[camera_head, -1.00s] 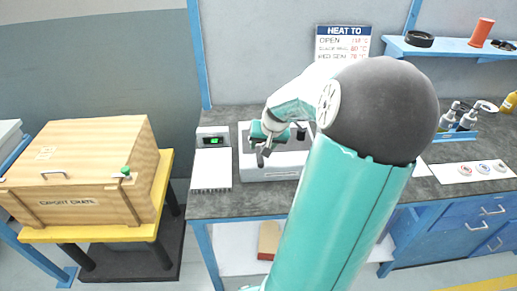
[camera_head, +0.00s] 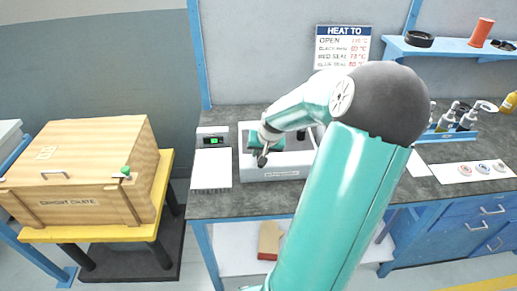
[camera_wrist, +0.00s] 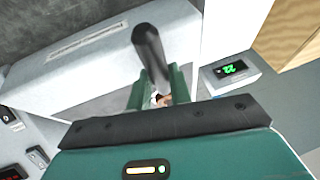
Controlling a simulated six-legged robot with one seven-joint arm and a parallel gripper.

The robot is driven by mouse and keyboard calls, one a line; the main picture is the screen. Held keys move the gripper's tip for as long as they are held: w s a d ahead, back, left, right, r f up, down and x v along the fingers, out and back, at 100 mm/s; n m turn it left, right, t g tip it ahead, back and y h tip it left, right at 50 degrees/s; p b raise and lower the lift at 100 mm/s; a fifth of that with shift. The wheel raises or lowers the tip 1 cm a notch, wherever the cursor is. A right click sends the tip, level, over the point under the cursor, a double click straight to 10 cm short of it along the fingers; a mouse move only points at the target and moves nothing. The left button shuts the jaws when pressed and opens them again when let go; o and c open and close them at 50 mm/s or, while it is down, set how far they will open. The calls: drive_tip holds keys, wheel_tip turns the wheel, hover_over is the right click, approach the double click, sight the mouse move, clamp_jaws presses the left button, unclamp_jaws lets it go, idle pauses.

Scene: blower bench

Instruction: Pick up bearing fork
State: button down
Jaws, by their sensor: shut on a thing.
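My gripper (camera_head: 262,146) is over the left part of a white open-topped box on the bench. In the wrist view, the green fingers (camera_wrist: 160,88) are closed around a dark rod with a rounded end, which I take to be the bearing fork's handle (camera_wrist: 150,52). The same dark handle (camera_head: 263,158) shows below my gripper in the head view. The rest of the fork is hidden by the fingers and gripper body. I cannot tell whether the fork touches the box.
The white box (camera_head: 272,174) stands on the grey bench beside a small unit with a green display (camera_head: 211,139) and a white sheet (camera_head: 211,169). A wooden crate (camera_head: 85,175) stands at left.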

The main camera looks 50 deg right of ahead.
drive_tip(key=shift+r, duration=0.1)
drive_tip(key=shift+r, duration=0.4)
wheel_tip(320, 180, up, 2)
drive_tip(key=shift+r, duration=0.1)
drive_tip(key=s+r, duration=0.1)
drive_tip(key=s+a+r, duration=0.1)
drive_tip(key=r, duration=0.1)
drive_tip(key=s+a+r, duration=0.1)
drive_tip(key=shift+s+a+r, duration=0.1)
drive_tip(key=shift+a+r, duration=0.15)
drive_tip(key=shift+r, duration=0.15)
drive_tip(key=s+a+r, duration=0.5)
drive_tip(key=s+a, duration=0.1)
drive_tip(key=s, duration=0.1)
drive_tip(key=shift+s+a, duration=0.2)
drive_tip(key=shift+a, duration=0.15)
drive_tip(key=shift+w, duration=0.1)
idle(0.6)
